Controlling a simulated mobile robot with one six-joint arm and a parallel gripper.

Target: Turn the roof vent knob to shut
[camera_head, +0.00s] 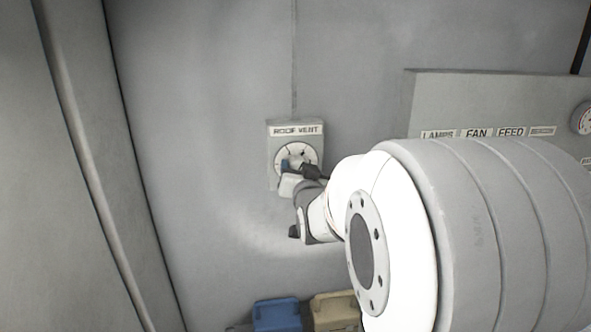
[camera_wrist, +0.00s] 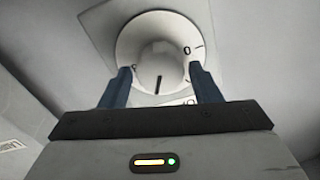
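The roof vent box (camera_head: 274,150) is on the grey wall under a "ROOF VENT" label, with a pale round dial (camera_head: 296,151) on its front. My gripper (camera_head: 293,166) is at the dial and hides its lower part. In the wrist view, the pale knob (camera_wrist: 160,66) stands at the middle of the dial (camera_wrist: 140,28) with a dark pointer mark facing the gripper. The two blue fingers of my gripper (camera_wrist: 161,78) are apart, one on each side of the knob. A gap seems to show between knob and fingers; contact is unclear.
A grey panel (camera_head: 450,95) with "LAMPS", "FAN" and "FEED" labels and a gauge (camera_head: 583,120) is at the right. A blue bin (camera_head: 277,315) and a tan bin (camera_head: 336,312) stand below. Bare wall is left of the box.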

